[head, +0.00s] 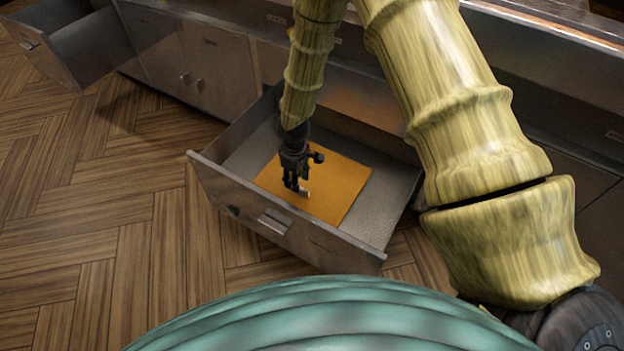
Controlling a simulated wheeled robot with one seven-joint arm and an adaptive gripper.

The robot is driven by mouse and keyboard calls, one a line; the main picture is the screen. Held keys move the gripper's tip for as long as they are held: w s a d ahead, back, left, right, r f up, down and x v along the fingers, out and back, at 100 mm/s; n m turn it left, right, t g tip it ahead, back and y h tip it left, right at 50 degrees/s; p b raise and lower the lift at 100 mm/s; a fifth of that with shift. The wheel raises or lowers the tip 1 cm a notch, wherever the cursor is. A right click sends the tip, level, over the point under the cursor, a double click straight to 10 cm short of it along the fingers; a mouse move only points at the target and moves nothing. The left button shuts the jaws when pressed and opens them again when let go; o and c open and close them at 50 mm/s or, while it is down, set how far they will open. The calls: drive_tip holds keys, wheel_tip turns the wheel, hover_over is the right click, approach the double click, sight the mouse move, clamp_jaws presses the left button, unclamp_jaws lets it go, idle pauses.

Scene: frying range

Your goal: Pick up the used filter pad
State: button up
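The used filter pad looks like a flat orange-brown square sheet (340,187). It lies on the grey bottom of an open metal drawer (392,215) in the middle of the head view. My gripper (298,190) is dark and points down into the drawer, over the left-middle part of the pad. A small light-coloured tip shows at its lower end. I cannot tell whether the fingertips touch the pad or hang just above it. The gap between the fingers is too small to make out. My gripper and arm hide part of the pad and the drawer's back left side.
The drawer's front panel (325,248) with its handle (273,222) and the side walls stand up around the pad. Another open drawer (85,45) juts out at the upper left. Closed cabinet doors (205,65) line the back. Wooden floor (100,220) is clear on the left.

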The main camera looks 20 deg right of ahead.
drive_tip(key=shift+d+f+b, duration=0.25)
drive_tip(key=shift+f+b, duration=0.25)
drive_tip(key=shift+f, duration=1.15)
drive_tip(key=shift+d+f+b, duration=0.2)
drive_tip(key=shift+f+b, duration=0.25)
drive_tip(key=shift+f, duration=1.2)
drive_tip(key=shift+c, duration=0.3)
clamp_jaws()
